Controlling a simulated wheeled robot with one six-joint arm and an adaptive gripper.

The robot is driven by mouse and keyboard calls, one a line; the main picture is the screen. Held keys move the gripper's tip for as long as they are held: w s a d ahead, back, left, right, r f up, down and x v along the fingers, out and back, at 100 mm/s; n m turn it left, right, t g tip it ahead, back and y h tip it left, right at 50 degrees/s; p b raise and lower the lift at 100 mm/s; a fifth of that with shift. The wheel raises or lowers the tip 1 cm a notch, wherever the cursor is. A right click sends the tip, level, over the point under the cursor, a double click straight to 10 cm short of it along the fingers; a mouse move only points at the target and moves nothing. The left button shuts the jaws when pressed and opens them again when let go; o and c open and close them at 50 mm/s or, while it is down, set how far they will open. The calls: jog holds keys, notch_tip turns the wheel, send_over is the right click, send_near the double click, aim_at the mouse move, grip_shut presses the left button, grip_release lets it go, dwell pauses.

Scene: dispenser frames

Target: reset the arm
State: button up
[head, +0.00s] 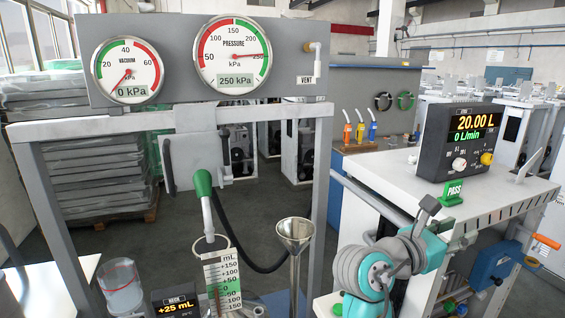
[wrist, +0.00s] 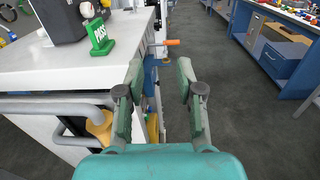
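My gripper (wrist: 159,75) is open in the wrist view, with its two green finger pads apart and only floor and the counter's side behind the gap. Nothing is held between the fingers. In the head view my teal and grey arm (head: 385,265) is at the lower right, in front of the white counter (head: 385,178). The fingertips cannot be made out clearly there. The wrist view shows the counter (wrist: 75,78) to the left of the fingers.
A green PASS sign (head: 452,192) and a 20.00 L display unit (head: 460,142) stand on the counter. A dispenser frame with gauges (head: 232,55), a green nozzle (head: 203,183), a graduated cylinder (head: 222,275) and a funnel (head: 294,232) are left of my arm. Open floor (wrist: 235,120) shows right of the gripper.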

jog(key=s+a+f+t+y, duration=0.1)
jog(key=a+f+t+y, duration=0.15)
jog(key=f, duration=0.85)
jog(key=s+a+f+t+y, duration=0.1)
jog(key=f+t+y, duration=0.25)
jog(key=f, duration=0.65)
jog(key=s+a+f+m+t+y, duration=0.2)
jog(key=s+a+f+m+y, duration=0.3)
jog(key=s+f, duration=0.75)
jog(key=s+a+f+m+y, duration=0.2)
jog(key=s+m, duration=0.1)
jog(key=s, duration=0.4)
jog(key=s+a+f+m+y, duration=0.2)
jog(key=s+a+f+y, duration=0.1)
jog(key=s, duration=0.4)
jog(key=s+r+m, duration=0.2)
jog(key=s+m, duration=0.4)
jog(key=s, duration=0.2)
jog(key=s+r+m, duration=0.3)
jog(key=s+m, duration=0.3)
jog(key=s, duration=0.2)
jog(key=shift+a+r+y, duration=0.35)
jog(key=shift+a+y, duration=0.05)
jog(key=shift+s, duration=0.1)
